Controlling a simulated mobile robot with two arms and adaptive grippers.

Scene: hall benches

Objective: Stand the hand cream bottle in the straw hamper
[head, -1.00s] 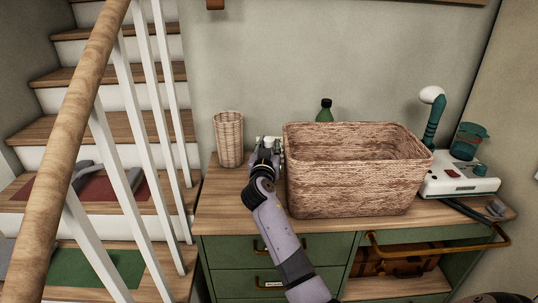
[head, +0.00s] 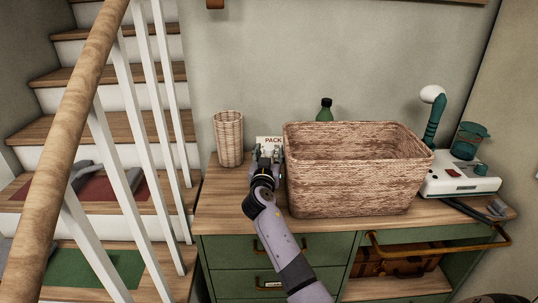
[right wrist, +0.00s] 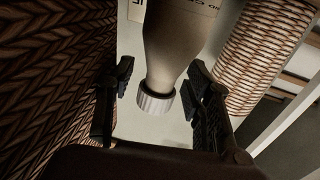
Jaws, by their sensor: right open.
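The hand cream bottle (right wrist: 178,45) shows in the right wrist view as a taupe body with a ribbed silver cap. It is between the open fingers of my right gripper (right wrist: 158,88), with a gap visible on each side. In the head view my right gripper (head: 268,153) is at the left side of the straw hamper, and I cannot make out the bottle there. The straw hamper (head: 345,192) is a large brown woven basket on the cabinet top; its wall fills the left of the right wrist view (right wrist: 50,90). My left gripper is not in view.
A small wicker cup (head: 229,140) stands left of my right gripper. A card reading "PACK" (head: 270,140) is behind the gripper. A green bottle (head: 325,112) stands behind the hamper, and a white device (head: 460,186) is to its right. A stair railing (head: 62,150) is at left.

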